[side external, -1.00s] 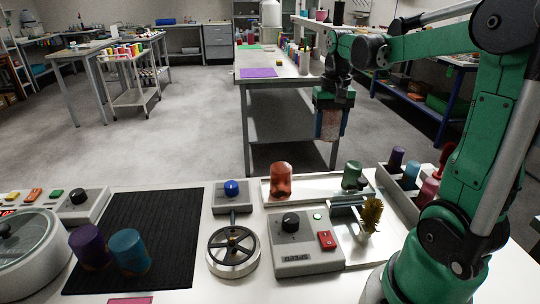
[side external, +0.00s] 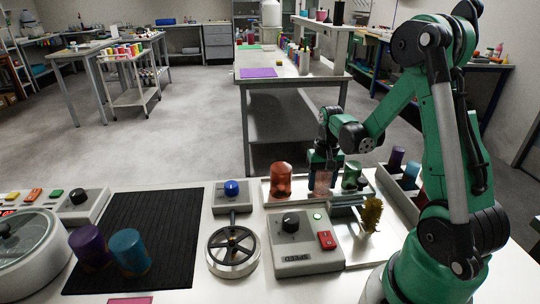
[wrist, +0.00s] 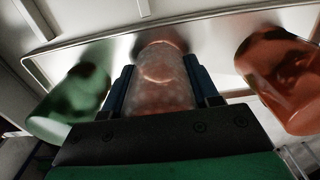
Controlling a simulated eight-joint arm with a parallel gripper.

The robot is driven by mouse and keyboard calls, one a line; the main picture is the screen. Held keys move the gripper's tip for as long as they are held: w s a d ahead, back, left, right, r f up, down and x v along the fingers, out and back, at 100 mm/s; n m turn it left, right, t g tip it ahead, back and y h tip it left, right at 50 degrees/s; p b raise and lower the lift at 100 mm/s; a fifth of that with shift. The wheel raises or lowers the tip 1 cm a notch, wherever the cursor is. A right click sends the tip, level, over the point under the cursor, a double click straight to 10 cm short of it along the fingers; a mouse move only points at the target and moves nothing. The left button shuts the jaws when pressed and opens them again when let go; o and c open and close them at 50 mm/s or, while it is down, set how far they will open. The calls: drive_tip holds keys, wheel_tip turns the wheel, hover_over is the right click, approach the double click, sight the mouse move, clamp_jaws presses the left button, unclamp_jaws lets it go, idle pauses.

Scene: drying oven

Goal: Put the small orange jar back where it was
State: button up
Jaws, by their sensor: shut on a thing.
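My gripper (side external: 323,170) is shut on a translucent pale orange-pink jar (side external: 322,184), held upright over the shallow metal tray (side external: 300,198). In the wrist view, this jar (wrist: 164,75) sits between the two blue fingers. A red-orange jar (side external: 281,179) stands on the tray to its left, and a green jar (side external: 351,175) to its right, with the held jar in the gap between them. I cannot tell whether the held jar's base touches the tray.
A brush (side external: 371,214) and a control box (side external: 304,245) are in front of the tray. Purple (side external: 89,247) and teal (side external: 130,252) jars are on the black mat (side external: 160,215). A bin with jars (side external: 397,160) borders the tray at right.

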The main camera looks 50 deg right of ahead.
drive_tip(key=shift+f, duration=0.2)
drive_tip(key=o, duration=1.2)
drive_tip(key=shift+o, duration=0.2)
drive_tip(key=shift+r, duration=0.2)
wheel_tip(320, 180, up, 12)
drive_tip(key=shift+f, duration=0.15)
drive_tip(key=a+r+n+t, duration=0.1)
drive_tip(key=a+n+t, duration=0.6)
drive_tip(key=a, duration=1.1)
drive_tip(key=shift+w+a+n, duration=0.25)
drive_tip(key=shift+a+n, duration=0.1)
drive_tip(key=shift+n, duration=0.65)
drive_tip(key=shift+r, duration=0.1)
